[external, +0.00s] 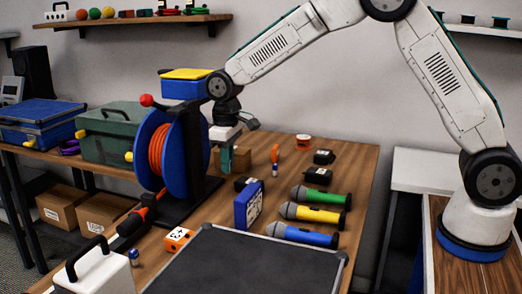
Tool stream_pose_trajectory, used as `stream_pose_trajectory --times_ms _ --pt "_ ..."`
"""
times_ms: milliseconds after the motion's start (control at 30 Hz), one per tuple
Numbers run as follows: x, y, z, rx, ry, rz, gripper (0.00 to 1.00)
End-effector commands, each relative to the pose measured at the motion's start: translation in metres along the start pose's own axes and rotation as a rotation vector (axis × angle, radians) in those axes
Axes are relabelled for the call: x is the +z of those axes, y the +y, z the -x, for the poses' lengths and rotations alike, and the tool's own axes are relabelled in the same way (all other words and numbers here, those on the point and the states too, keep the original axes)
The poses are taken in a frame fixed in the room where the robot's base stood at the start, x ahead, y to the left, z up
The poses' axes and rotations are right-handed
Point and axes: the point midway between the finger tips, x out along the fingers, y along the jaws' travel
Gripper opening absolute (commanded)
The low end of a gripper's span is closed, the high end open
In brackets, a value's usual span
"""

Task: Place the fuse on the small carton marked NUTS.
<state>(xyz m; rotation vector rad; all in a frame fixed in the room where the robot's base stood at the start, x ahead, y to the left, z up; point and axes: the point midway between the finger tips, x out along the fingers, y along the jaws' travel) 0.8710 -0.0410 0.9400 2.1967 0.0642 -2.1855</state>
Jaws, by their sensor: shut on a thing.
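My gripper (227,164) points down over the back of the wooden table, just right of the blue cable reel. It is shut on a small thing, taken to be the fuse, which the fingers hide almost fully. A small brown carton (241,160) stands at the back of the table, right behind the fingers in this view and partly covered by them. Its marking cannot be read. I cannot tell whether the gripper is over the carton or in front of it.
The blue reel (177,150) with orange cable stands close left of the gripper. A dark tray (245,264) fills the front. Larger cartons (62,206) are under the left table.

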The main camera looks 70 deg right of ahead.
Motion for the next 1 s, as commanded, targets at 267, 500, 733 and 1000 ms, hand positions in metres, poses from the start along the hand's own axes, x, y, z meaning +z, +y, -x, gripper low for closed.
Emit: stream_pose_trajectory --times_ms 267,500,733,1000 --pt "0.04 0.12 0.017 0.003 0.008 -0.153 0.0" --pt "0.084 0.184 0.021 0.003 0.002 -0.159 0.0" --pt "0.09 0.191 0.015 0.0 -0.006 -0.067 0.0" --pt "0.029 0.212 0.008 0.0 -0.005 -0.058 0.0"
